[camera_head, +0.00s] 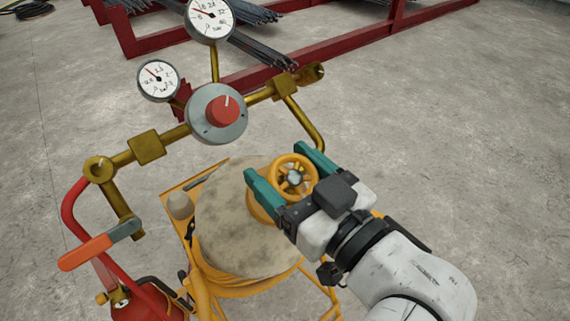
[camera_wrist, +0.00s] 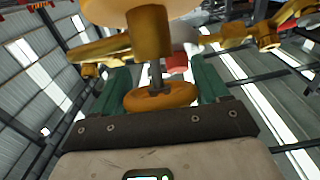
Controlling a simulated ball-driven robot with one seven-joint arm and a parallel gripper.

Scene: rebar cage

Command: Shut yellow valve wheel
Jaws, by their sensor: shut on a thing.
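The yellow valve wheel (camera_head: 294,176) is a small spoked ring at the right side of the yellow stand, below the brass pipework. My gripper (camera_head: 290,172) has its two teal fingers on opposite sides of the wheel and is shut on it. In the wrist view the wheel (camera_wrist: 161,96) shows edge-on as an orange-yellow ring between the teal fingers (camera_wrist: 160,85), with its thin stem running up to a brass body (camera_wrist: 149,32). The head view does not show clearly how the fingertips touch the rim.
A brass manifold with a red knob (camera_head: 222,110) and two gauges (camera_head: 158,80) stands behind and left of the wheel. An orange-handled lever (camera_head: 86,251) and red cylinder (camera_head: 145,304) are at lower left. Red racks with rebar (camera_head: 262,55) lie behind. Floor at right is clear.

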